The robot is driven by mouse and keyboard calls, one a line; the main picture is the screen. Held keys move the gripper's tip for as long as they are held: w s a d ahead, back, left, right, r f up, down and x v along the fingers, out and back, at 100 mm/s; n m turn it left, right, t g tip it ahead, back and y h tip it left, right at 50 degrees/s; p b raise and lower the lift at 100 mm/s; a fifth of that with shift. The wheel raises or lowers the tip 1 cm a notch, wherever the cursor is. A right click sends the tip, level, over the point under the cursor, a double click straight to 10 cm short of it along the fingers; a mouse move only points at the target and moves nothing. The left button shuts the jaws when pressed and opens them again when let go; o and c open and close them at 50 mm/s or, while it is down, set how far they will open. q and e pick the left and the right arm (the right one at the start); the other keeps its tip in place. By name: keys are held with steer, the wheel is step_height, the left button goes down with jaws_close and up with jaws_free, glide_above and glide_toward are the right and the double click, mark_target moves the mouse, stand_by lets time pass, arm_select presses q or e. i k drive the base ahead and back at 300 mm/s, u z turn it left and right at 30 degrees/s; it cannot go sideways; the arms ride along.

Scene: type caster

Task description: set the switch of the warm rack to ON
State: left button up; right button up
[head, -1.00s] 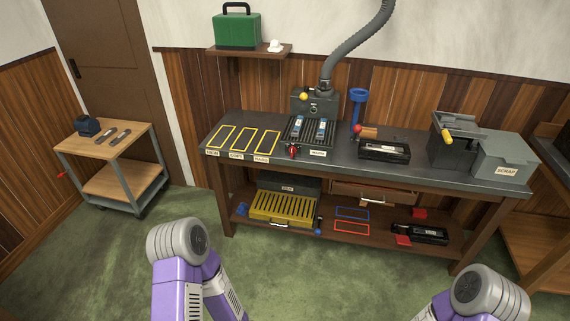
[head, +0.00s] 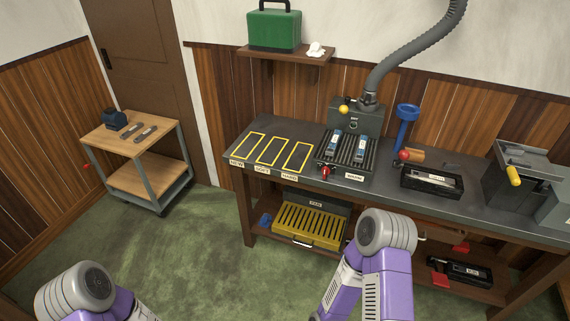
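The warm rack (head: 349,147) is a dark ribbed tray on the workbench in the head view, with a label at its front edge. Two blue-and-grey pieces (head: 361,148) lie on it. A red switch knob (head: 325,172) sits at its front left corner; its setting is too small to read. My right arm shows in front of the bench as a purple link with a grey round joint, below the rack. My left arm's grey joint shows at the bottom left corner. Neither gripper is in view.
Yellow-outlined spaces (head: 271,152) lie left of the rack. A grey box with a hose (head: 352,115) stands behind it, a blue post (head: 405,128) and black tray (head: 431,182) to the right. A yellow slatted tray (head: 308,222) sits on the lower shelf. A wooden cart (head: 128,138) stands left.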

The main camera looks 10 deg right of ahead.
mark_target(325, 170)
steer(key=i, duration=0.8)
steer(key=z, duration=0.85)
steer(key=i, duration=0.35)
steer(key=z, duration=0.3)
